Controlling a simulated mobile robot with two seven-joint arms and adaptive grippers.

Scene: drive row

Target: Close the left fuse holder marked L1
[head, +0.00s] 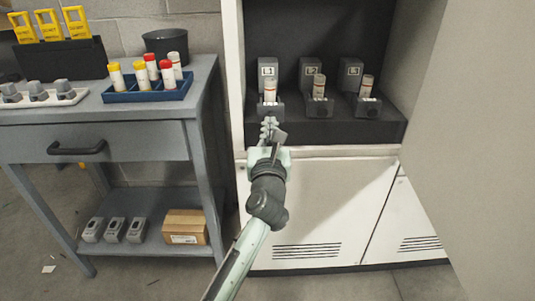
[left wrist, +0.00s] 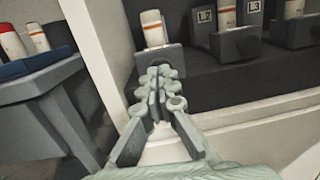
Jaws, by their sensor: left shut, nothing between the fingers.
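The left fuse holder marked L1 (head: 267,71) stands at the left of a row of three in the cabinet. Its dark front carrier (head: 270,112) is tilted out, open, with a white fuse with an orange band (head: 270,91) upright in it. In the left wrist view the carrier (left wrist: 172,60) and fuse (left wrist: 152,30) are straight ahead of the fingers. My left gripper (head: 268,124) is shut and empty, just in front of and below the carrier; its fingertips (left wrist: 158,77) overlap the carrier's lower edge in view, and I cannot tell if they touch. My right gripper is out of view.
Two more holders, L2 (head: 312,72) and L3 (head: 351,72), stand to the right, also tilted out with fuses. A grey workbench (head: 205,85) with a blue fuse tray (head: 150,95) is at the left. A pale panel (head: 460,130) bounds the right.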

